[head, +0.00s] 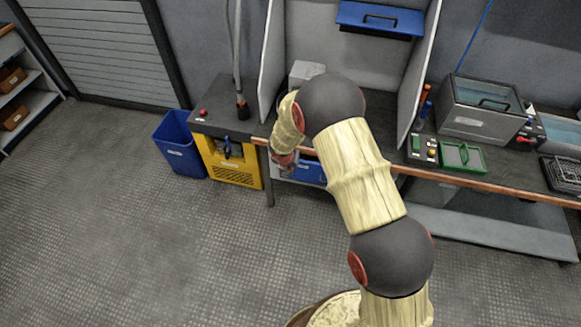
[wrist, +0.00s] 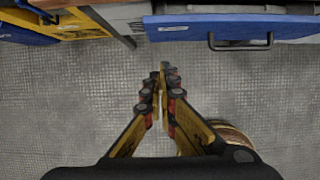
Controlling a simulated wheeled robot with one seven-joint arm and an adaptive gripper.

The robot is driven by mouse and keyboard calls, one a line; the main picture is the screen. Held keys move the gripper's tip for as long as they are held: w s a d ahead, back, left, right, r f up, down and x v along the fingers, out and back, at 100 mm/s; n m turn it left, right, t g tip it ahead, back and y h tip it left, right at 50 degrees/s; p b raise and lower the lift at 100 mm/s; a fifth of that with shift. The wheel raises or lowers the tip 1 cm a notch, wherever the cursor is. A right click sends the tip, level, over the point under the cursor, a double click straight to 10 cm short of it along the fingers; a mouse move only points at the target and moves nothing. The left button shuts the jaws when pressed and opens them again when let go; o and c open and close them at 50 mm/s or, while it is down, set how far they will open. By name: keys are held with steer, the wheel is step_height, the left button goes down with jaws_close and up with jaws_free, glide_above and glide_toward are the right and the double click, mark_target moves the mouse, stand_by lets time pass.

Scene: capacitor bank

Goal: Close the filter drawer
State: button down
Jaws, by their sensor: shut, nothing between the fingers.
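A blue drawer (head: 308,172) sits under the bench, left of centre in the head view, partly hidden by my arm. In the wrist view, a blue drawer front (wrist: 180,29) with a dark bar handle (wrist: 240,46) spans the upper right. How far it stands out is hard to tell. A second blue drawer (head: 350,17) with a dark handle hangs high at the back. No label that I can read tells which is the filter drawer. My gripper (head: 284,168) is near the left end of the lower drawer. Its fingertips (wrist: 165,70) are together, empty, and apart from the handle.
A yellow cabinet (head: 230,172) and blue bin (head: 178,145) stand left of the drawer. The bench edge (head: 465,183) runs right, carrying a grey tank (head: 478,108) and a green tray (head: 463,157). The grey floor (head: 150,250) in front is clear.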

steer(key=w+d+f+b, duration=0.2)
steer(key=w+f, duration=0.5)
steer(key=f, duration=0.1)
steer(key=shift+b, duration=0.3)
steer(key=shift+d, duration=0.1)
steer(key=shift+w+d+p, duration=0.2)
steer(key=shift+w+p, duration=0.45)
steer(key=shift+w+d+p, duration=0.2)
steer(key=shift+w+p, duration=0.4)
